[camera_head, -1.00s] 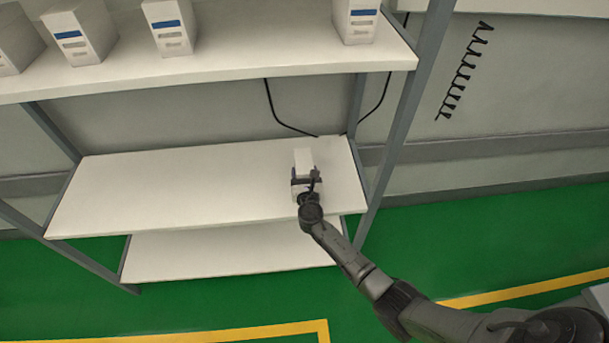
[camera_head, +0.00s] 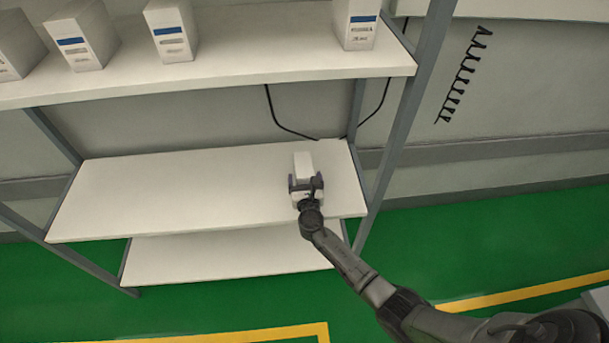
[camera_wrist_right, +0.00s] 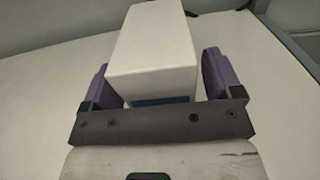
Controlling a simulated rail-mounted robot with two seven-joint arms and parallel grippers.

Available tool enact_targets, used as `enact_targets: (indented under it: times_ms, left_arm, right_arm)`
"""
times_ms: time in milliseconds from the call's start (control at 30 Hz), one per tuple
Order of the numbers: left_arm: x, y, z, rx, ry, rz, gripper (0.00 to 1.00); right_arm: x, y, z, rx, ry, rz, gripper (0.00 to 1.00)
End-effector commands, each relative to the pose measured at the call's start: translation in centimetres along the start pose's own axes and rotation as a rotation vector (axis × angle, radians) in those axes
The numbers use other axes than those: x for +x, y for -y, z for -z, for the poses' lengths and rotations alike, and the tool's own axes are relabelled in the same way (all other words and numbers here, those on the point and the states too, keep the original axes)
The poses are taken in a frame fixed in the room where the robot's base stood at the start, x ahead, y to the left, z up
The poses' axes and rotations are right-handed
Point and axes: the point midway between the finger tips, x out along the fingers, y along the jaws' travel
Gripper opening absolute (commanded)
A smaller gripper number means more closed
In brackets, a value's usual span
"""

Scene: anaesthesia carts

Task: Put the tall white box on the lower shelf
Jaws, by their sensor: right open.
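The tall white box (camera_head: 303,163) stands on the lower shelf (camera_head: 190,190), near that shelf's right end. In the right wrist view the white box (camera_wrist_right: 155,50) shows its pale top and part of a blue band low on its near face. My right gripper (camera_head: 306,184) is at the near side of the box. Its purple fingers (camera_wrist_right: 158,78) are open, one on each side of the box, with a gap visible on the right side. The gripper hides the lower front of the box. My left gripper is not in view.
The upper shelf (camera_head: 230,70) holds several similar white boxes with blue bands, one (camera_head: 356,25) near its right end. A lowest shelf (camera_head: 220,258) lies beneath. A grey post (camera_head: 400,125) stands right of the box. The lower shelf's left and middle are clear.

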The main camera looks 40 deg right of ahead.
Motion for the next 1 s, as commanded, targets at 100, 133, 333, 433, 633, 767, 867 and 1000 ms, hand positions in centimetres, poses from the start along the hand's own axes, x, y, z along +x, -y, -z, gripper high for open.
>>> enact_targets:
  times_ms: [100, 133, 333, 433, 633, 767, 867, 1000]
  left_arm:
    - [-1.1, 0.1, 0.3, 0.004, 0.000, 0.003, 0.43]
    - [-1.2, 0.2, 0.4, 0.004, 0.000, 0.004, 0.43]
    - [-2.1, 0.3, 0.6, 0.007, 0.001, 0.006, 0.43]
    - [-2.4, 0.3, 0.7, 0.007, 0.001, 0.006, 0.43]
    - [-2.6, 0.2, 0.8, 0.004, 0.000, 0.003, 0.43]
    - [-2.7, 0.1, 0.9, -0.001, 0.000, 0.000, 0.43]
    - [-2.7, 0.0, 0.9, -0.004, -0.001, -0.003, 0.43]
    - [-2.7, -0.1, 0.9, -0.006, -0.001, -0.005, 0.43]
  right_arm:
    - [-2.4, 0.0, -0.2, 0.000, -0.003, -0.002, 0.85]
    - [-3.0, 0.0, -0.2, 0.001, -0.003, -0.001, 0.85]
    - [-6.6, 0.0, -0.2, 0.000, -0.002, -0.001, 0.85]
    - [-8.1, 0.0, -0.2, 0.001, -0.002, -0.001, 0.85]
    - [-10.0, 0.0, -0.1, 0.000, 0.000, -0.001, 0.85]
    - [-10.5, 0.0, -0.1, 0.000, 0.000, -0.001, 0.85]
    - [-10.6, 0.1, -0.1, 0.004, 0.000, 0.001, 0.85]
    - [-11.7, 1.2, 0.0, 0.141, -0.031, 0.042, 0.85]
